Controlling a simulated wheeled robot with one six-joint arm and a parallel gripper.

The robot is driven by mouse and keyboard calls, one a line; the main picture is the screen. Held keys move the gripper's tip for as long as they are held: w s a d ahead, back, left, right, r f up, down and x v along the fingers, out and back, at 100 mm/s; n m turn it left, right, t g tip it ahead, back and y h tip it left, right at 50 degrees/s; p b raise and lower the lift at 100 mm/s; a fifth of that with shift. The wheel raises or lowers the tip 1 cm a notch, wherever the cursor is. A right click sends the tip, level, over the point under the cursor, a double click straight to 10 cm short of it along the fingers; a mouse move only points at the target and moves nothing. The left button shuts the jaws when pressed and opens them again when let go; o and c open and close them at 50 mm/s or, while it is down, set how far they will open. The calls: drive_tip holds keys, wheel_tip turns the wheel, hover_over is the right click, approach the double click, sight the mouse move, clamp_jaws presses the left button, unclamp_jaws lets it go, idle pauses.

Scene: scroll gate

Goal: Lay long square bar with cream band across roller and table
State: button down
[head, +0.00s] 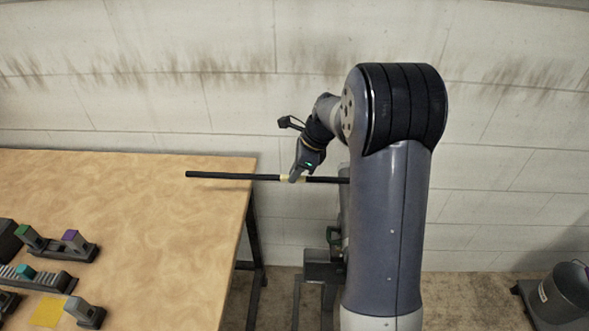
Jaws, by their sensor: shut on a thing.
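A long dark square bar (228,176) with a cream band (287,178) runs nearly level across the head view. My gripper (296,177) is shut on it at the cream band. The bar's left part extends over the right edge of the wooden table (165,210); I cannot tell whether it touches the top. Its right part passes out of sight behind my arm. A dark stand (322,268) stands right of the table, partly hidden by my arm; I cannot make out a roller on it.
Several dark fixtures with coloured blocks (60,245) sit at the table's left side, near a yellow square (48,311). A dark bucket-like container (562,295) is on the floor at right. A pale wall (150,60) closes the back. The table's middle is clear.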

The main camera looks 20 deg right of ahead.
drive_tip(key=shift+f+b, duration=1.9)
drive_tip(key=shift+f, duration=0.1)
drive_tip(key=shift+f+b, duration=0.4)
drive_tip(key=shift+f, duration=0.65)
drive_tip(key=shift+a+p, duration=0.15)
drive_tip(key=shift+p, duration=0.2)
drive_tip(key=c, duration=1.4)
unclamp_jaws()
drive_tip(key=shift+o, duration=0.2)
drive_tip(key=shift+f, duration=0.15)
drive_tip(key=v, duration=1.1)
